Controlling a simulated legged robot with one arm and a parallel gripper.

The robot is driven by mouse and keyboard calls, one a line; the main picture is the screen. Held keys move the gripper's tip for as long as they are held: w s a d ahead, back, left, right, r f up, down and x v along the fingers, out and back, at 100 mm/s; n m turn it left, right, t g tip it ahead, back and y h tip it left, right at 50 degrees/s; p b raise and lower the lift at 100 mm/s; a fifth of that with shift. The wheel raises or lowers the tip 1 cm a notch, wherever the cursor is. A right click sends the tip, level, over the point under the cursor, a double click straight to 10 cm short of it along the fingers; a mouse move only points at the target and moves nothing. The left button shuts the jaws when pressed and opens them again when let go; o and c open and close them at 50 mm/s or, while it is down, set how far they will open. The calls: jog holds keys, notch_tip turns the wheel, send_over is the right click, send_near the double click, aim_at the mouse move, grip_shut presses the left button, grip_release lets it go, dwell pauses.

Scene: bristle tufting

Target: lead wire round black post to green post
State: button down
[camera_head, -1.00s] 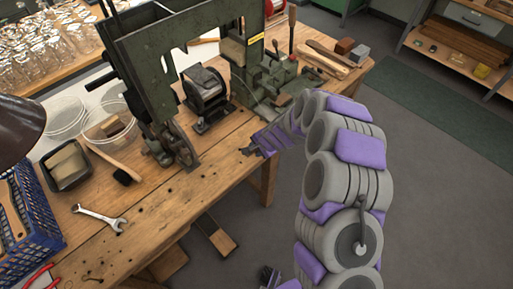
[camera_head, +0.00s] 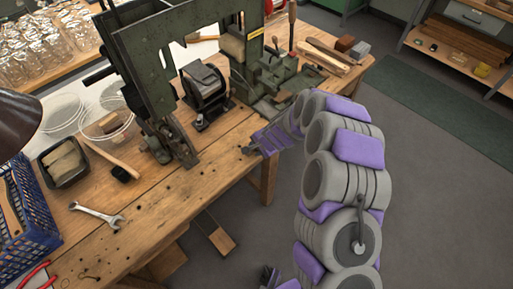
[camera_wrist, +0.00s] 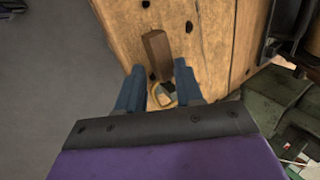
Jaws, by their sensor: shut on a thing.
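My gripper (camera_head: 250,149) is at the front edge of the wooden bench in the head view, low in front of the green machine. In the wrist view its two blue-grey fingers (camera_wrist: 160,82) stand apart with a yellowish loop (camera_wrist: 162,96) between them, which looks like the wire. A brown wooden piece (camera_wrist: 157,53) shows just past the fingertips; I cannot tell if it is joined to the loop. The rest of the wire is too thin to see or hidden. I cannot pick out the black post or the green post with certainty.
The green machine (camera_head: 140,55) and a black motor-like unit (camera_head: 204,84) stand behind my gripper. The floor (camera_head: 430,200) at right is clear.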

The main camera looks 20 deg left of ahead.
jog(key=shift+s+f, duration=0.1)
jog(key=shift+f, duration=0.15)
